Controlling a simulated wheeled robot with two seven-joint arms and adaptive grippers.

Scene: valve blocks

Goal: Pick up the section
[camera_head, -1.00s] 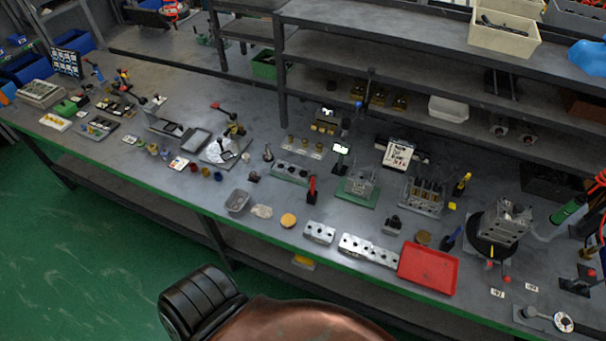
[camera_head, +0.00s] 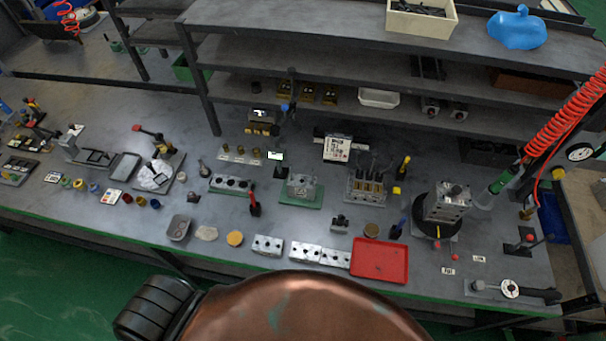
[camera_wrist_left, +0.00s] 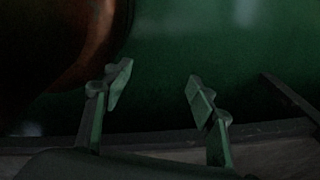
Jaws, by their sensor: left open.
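Several silver valve block sections with dark holes lie in a row near the front edge of the bench in the head view: one at the left (camera_head: 267,245), one in the middle (camera_head: 305,252) and one at the right (camera_head: 336,258), beside the red tray. I cannot tell which one is the section meant. My left gripper (camera_wrist_left: 160,90) shows in the left wrist view, with its two fingers apart and nothing between them. It is over dark green floor, away from the blocks. Neither gripper shows in the head view.
The red tray (camera_head: 380,262) lies empty at the bench's front edge. A larger block stands on a dark round base (camera_head: 437,222) to its right. A green-based fixture (camera_head: 301,191) and a multi-spool block (camera_head: 367,187) stand behind. Shelves (camera_head: 390,75) overhang the back. My copper-coloured body fills the bottom.

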